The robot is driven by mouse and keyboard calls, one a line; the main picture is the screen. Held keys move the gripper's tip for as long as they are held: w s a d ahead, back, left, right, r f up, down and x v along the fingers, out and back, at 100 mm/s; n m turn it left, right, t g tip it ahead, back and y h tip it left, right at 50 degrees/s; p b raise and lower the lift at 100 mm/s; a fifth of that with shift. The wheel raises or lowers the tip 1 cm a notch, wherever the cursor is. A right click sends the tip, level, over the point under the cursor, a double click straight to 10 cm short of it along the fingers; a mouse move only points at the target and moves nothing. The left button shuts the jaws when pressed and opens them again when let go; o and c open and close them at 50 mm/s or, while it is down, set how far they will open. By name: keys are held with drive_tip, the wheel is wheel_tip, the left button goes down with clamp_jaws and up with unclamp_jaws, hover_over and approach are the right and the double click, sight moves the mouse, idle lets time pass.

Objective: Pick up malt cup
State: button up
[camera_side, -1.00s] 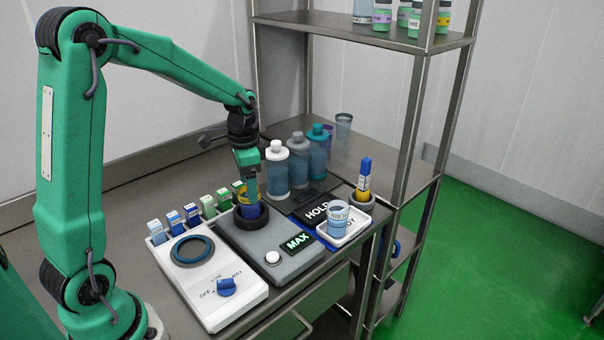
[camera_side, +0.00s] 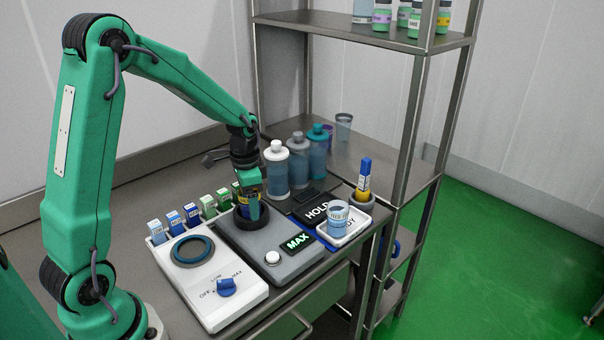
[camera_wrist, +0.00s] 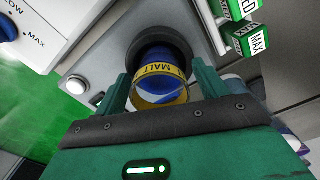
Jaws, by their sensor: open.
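The malt cup (camera_wrist: 158,92), blue with a yellow band marked MALT, sits in the dark ring (camera_wrist: 134,50) on the grey MAX unit. In the side view the cup is mostly hidden behind my gripper, with the dark ring (camera_side: 238,243) around its base. My gripper (camera_wrist: 162,84) is open, with one green finger on each side of the cup. In the side view my gripper (camera_side: 250,208) is low over the ring. Whether the fingers touch the cup I cannot tell.
A white unit (camera_side: 248,307) with a blue knob stands left of the grey unit (camera_side: 300,262). Several small labelled boxes (camera_side: 191,214) line the back. Bottles (camera_side: 299,160) stand close behind. A clear cup (camera_side: 337,222) stands on a white tray (camera_side: 352,236) at right.

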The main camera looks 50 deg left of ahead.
drive_tip(key=shift+c, duration=0.2)
drive_tip(key=c, duration=1.2)
drive_tip(key=shift+c, duration=0.2)
drive_tip(key=shift+r, duration=0.1)
drive_tip(key=shift+r, duration=0.45)
wheel_tip(320, 180, up, 3)
drive_tip(key=shift+r, duration=0.15)
drive_tip(key=s+d+r, duration=0.3)
drive_tip(key=d+r, duration=0.3)
drive_tip(key=d, duration=0.5)
drive_tip(key=shift+d+r, duration=0.15)
drive_tip(key=shift+r, duration=0.2)
